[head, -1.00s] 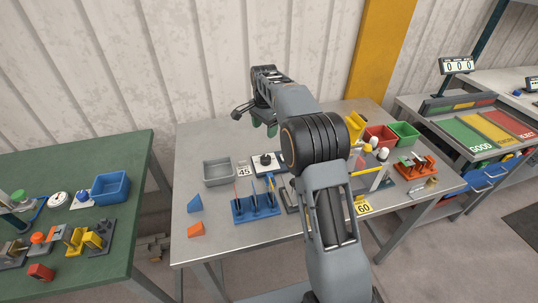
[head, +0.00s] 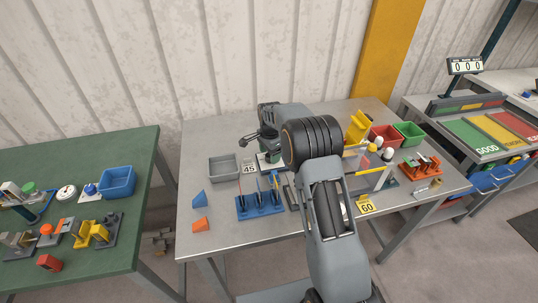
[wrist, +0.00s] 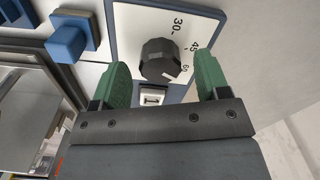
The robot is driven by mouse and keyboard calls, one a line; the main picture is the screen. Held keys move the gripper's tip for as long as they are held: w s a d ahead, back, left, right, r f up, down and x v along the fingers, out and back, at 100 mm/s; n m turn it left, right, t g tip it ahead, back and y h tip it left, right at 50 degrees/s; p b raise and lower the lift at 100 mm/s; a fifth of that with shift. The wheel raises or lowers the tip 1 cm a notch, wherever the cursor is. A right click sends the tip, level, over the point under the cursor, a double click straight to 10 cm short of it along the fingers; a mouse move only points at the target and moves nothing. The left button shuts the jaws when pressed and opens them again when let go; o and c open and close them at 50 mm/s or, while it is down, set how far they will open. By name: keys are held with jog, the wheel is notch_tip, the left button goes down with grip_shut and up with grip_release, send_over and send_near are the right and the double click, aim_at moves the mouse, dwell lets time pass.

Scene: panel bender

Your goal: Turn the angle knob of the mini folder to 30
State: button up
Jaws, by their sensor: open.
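The black angle knob (wrist: 158,60) sits on a white dial plate (wrist: 128,28) marked 30, 45 and 60. A small light mark shows at the knob's edge near the 60. My gripper (wrist: 160,76) has its green fingers apart, one on each side of the knob. The picture does not show clearly whether they touch it. In the head view, my gripper (head: 270,153) is low at the back of the grey table, and it and my arm hide most of the mini folder.
A blue square button (wrist: 68,40) is left of the dial in the wrist view. In the head view, a grey bin (head: 224,168) and a 45 sign (head: 250,166) stand left of my gripper. A blue rack (head: 258,206) stands in front.

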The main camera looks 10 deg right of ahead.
jog(key=shift+f, duration=0.6)
jog(key=c, duration=0.9)
